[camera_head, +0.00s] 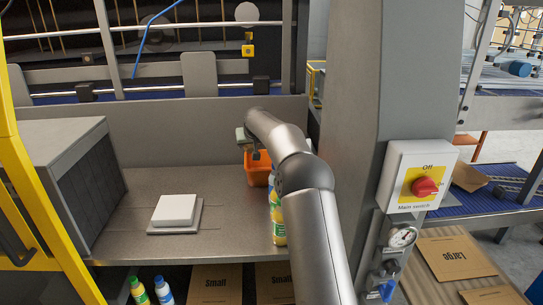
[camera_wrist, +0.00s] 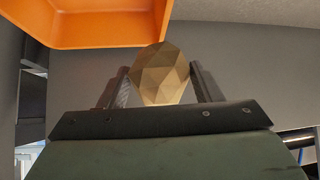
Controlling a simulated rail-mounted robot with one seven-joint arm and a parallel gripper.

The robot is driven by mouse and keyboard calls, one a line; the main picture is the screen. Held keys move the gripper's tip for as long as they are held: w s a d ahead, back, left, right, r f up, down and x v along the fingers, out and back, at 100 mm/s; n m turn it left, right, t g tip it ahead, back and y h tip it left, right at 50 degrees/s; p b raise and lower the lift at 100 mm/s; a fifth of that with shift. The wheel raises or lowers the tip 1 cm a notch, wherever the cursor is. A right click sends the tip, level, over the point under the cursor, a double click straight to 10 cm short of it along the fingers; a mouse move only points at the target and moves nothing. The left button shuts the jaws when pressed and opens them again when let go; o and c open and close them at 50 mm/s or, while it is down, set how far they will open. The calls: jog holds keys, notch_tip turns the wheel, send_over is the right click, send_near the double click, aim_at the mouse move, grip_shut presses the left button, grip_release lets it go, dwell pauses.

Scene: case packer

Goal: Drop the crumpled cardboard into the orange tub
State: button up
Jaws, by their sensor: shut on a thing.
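The crumpled cardboard (camera_wrist: 160,75) is a tan, faceted lump in the wrist view. My gripper (camera_wrist: 162,84) is shut on it, with one dark finger on each side. The orange tub (camera_wrist: 100,24) shows at the upper left of the wrist view, beside the held lump. In the head view the tub (camera_head: 258,172) stands at the back of the grey worktop, partly hidden by my arm. My gripper is near the tub in that view, and the cardboard cannot be made out there.
Bottles with yellow-green labels (camera_head: 277,215) stand on the worktop in front of the tub, against my arm. A white scale-like block (camera_head: 174,210) sits on the left of the worktop. A grey pillar with a red main switch (camera_head: 425,187) rises at the right.

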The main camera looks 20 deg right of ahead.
jog(key=s+d+r+m+h, duration=0.1)
jog(key=d+r+m+h, duration=0.15)
jog(key=d, duration=0.65)
notch_tip(320, 180, down, 9)
jog(key=p, duration=0.2)
jog(key=shift+d+y+p, duration=0.3)
jog(key=shift+y, duration=0.15)
jog(key=shift+f+n, duration=0.15)
jog(key=shift+n, duration=0.1)
jog(key=shift+f+b, duration=0.55)
jog(key=shift+b, duration=0.05)
jog(key=o, duration=1.1)
jog(key=shift+c, duration=0.2)
